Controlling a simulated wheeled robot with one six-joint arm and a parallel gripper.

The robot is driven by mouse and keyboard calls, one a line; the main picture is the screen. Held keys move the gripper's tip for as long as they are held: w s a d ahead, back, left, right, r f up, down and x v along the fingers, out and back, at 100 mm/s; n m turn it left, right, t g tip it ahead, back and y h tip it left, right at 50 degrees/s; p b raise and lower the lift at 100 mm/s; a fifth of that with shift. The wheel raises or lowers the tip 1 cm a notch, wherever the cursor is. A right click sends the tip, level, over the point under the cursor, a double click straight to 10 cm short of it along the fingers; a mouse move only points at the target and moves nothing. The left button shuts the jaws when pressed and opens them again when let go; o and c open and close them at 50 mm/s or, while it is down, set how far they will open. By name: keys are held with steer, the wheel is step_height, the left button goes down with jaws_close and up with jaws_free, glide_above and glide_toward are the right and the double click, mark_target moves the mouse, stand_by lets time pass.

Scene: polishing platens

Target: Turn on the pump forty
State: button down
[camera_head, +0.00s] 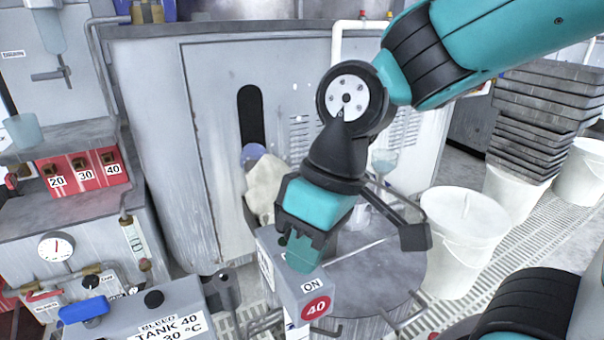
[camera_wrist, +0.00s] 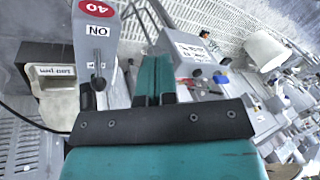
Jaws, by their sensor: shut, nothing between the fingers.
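The pump forty switch box is a grey box (camera_head: 291,284) with an ON label and a red round 40 label on its sloped face, low centre in the head view. In the wrist view the box (camera_wrist: 112,62) stands left of my fingers, picture-inverted. A small black-tipped lever (camera_wrist: 98,82) on it points away from the ON label. My gripper (camera_head: 302,256) is over the box's upper part in the head view and hides the lever there. In the wrist view my gripper (camera_wrist: 153,78) has its teal fingers together, empty, beside the lever with a small visible gap.
A grey drum (camera_head: 385,285) stands behind the box. A white bucket (camera_head: 466,226) is to its right. A Tank 40 bleed box (camera_head: 150,312) is at lower left. A red panel (camera_head: 84,174) marked 20, 30, 40 is at left. A cream cloth-like object (camera_head: 264,186) is behind my gripper.

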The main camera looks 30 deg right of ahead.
steer(key=w+d+r+m+g+p, duration=0.1)
steer(key=w+d+r+p, duration=0.2)
steer(key=w+p, duration=0.3)
steer(key=w+d+r+m+g+p, duration=0.1)
steer(key=w+d+r+p, duration=0.15)
steer(key=w+p, duration=0.4)
steer(key=w+d+f+m+g+p, duration=0.1)
steer(key=w+d+f+p, duration=0.3)
steer(key=w+d+p, duration=0.2)
steer(key=shift+d+p, duration=0.9)
steer(key=shift+p, duration=0.3)
steer(key=shift+f, duration=0.1)
steer(key=x, duration=0.3)
steer(key=s+a+x, duration=0.1)
steer(key=x, duration=0.3)
steer(key=a+r+b+x, duration=0.1)
steer(key=x, duration=0.3)
steer(key=shift+s+r, duration=0.1)
steer(key=shift+s, duration=0.05)
steer(key=shift+s+a, duration=0.3)
steer(key=shift+a, duration=0.1)
steer(key=shift+d, duration=0.1)
